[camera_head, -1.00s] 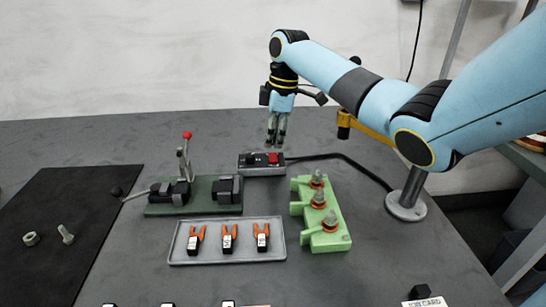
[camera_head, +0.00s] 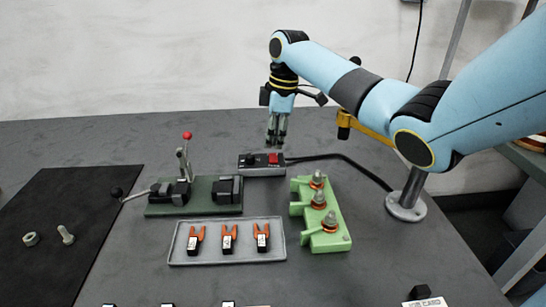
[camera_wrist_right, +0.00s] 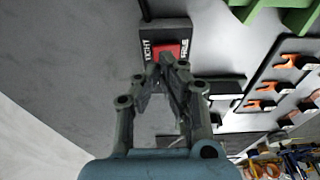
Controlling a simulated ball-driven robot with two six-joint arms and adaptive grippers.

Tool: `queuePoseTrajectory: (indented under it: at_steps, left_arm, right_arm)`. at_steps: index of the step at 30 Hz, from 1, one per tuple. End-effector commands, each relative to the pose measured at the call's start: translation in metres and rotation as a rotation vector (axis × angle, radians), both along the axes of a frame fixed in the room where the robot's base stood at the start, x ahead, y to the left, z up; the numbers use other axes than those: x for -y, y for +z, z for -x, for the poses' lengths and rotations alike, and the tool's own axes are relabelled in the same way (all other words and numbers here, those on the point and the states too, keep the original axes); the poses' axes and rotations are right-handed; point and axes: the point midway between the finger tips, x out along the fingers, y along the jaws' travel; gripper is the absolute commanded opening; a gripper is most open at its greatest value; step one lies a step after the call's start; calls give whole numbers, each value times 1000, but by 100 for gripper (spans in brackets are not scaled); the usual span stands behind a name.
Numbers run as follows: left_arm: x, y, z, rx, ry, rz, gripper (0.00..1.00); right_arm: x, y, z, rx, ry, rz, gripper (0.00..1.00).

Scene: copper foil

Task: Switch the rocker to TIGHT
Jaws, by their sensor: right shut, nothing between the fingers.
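The control box (camera_head: 262,170) is a small dark box with a grey front, lying on the table behind the tray. Its red rocker (camera_head: 273,159) is on the right part of its top, beside a black knob (camera_head: 249,159). In the right wrist view the red rocker (camera_wrist_right: 166,51) sits between a TIGHT label (camera_wrist_right: 148,51) and another label that I cannot read fully. My right gripper (camera_head: 275,147) points down just above the box, fingers shut and empty. In the right wrist view its fingertips (camera_wrist_right: 165,62) overlap the rocker's near edge; I cannot tell whether they touch. My left gripper is not in view.
A green clamp fixture (camera_head: 193,209) with a red-knobbed lever stands left of the box. A light green block (camera_head: 340,239) with several studs stands right. A grey tray (camera_head: 190,258) holds orange-tipped pieces in front. A black cable runs right from the box.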

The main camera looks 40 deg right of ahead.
Motion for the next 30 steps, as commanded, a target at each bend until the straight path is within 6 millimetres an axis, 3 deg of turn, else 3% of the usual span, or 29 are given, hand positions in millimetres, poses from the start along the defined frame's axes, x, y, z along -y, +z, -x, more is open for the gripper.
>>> queuePoseTrajectory:
  at_steps: [30]
  left_arm:
    - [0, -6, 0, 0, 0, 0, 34]
  right_arm:
    - [0, -15, 0, -1, 0, -1, 0]
